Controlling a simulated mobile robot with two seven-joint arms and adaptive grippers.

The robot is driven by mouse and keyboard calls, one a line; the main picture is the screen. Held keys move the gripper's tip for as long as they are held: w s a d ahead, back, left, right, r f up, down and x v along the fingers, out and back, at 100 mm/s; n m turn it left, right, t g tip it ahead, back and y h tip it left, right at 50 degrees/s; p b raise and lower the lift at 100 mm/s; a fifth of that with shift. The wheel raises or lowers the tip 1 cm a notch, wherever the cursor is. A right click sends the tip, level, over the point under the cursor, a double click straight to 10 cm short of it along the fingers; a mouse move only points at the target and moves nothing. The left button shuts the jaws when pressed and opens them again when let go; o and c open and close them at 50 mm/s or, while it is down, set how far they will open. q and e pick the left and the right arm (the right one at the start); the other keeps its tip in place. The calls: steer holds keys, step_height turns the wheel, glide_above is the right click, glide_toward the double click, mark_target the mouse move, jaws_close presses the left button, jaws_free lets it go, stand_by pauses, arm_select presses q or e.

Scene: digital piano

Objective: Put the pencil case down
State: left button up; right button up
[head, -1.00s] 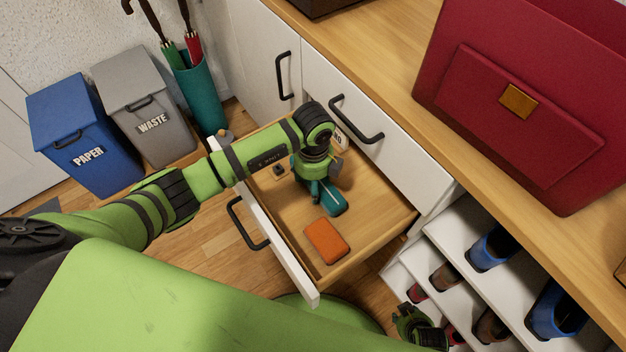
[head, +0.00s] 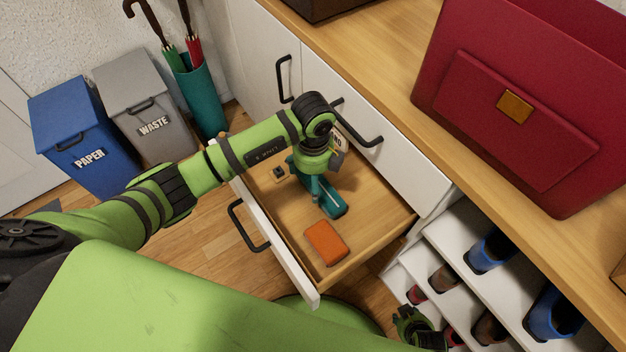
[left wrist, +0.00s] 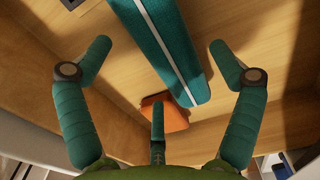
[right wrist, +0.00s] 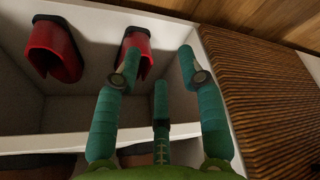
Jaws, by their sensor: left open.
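The teal pencil case (head: 331,205) with a pale zip line lies in the open wooden drawer (head: 290,222). It also shows in the left wrist view (left wrist: 172,48), lying on the drawer floor. My left gripper (left wrist: 157,65) is open above the pencil case, with its fingers spread to either side and apart from it. In the head view the left arm's wrist hides part of the case. My right gripper (right wrist: 157,65) is open and empty, near a shelf with red shoes (right wrist: 58,52).
An orange item (head: 326,243) lies in the drawer near its front. A small dark object (head: 279,172) is at the drawer's left. A red bag (head: 520,100) stands on the counter. Shoe shelves (head: 470,262) are at right; paper (head: 75,130) and waste (head: 148,105) bins are at left.

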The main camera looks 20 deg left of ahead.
arm_select(q)
step_height(320, 180, up, 9)
steer(key=p, duration=0.1)
steer(key=shift+f, duration=0.15)
stand_by(0.3)
